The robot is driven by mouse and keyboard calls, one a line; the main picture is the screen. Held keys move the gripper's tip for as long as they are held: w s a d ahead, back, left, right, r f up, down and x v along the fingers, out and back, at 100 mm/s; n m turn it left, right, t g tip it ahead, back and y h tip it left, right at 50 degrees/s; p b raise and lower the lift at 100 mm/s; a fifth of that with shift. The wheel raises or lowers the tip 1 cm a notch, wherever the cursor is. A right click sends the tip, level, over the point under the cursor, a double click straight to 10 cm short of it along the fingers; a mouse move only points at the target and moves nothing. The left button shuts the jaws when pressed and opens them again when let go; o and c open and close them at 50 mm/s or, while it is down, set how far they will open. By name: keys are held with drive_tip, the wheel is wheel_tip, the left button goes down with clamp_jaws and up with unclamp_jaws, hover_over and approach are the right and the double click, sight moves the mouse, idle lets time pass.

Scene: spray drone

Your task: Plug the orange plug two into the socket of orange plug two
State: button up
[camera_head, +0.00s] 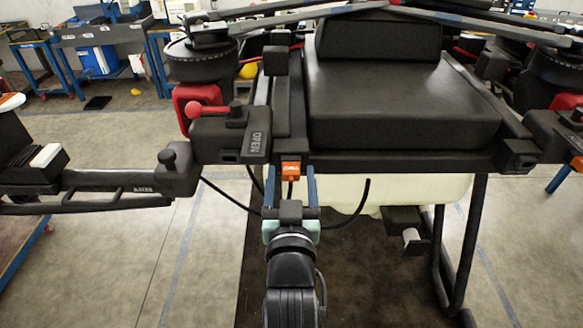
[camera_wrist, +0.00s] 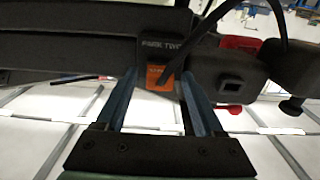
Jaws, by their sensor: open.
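My gripper (camera_head: 295,178) reaches up from below, with one blue finger on each side of the plug. In the wrist view my gripper (camera_wrist: 158,88) is open, with gaps beside the plug.
The drone's black box (camera_head: 400,100) fills the upper right, with a pale tank (camera_head: 340,192) underneath. A black arm (camera_head: 130,182) extends left. Black cables hang beside my gripper. Blue workbenches (camera_head: 100,58) stand far behind.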

drive_tip(key=shift+c, duration=0.3)
clamp_jaws()
idle(0.4)
drive_tip(key=shift+s, duration=0.1)
idle(0.6)
drive_tip(key=shift+s+p, duration=0.6)
drive_tip(key=shift+s, duration=2.3)
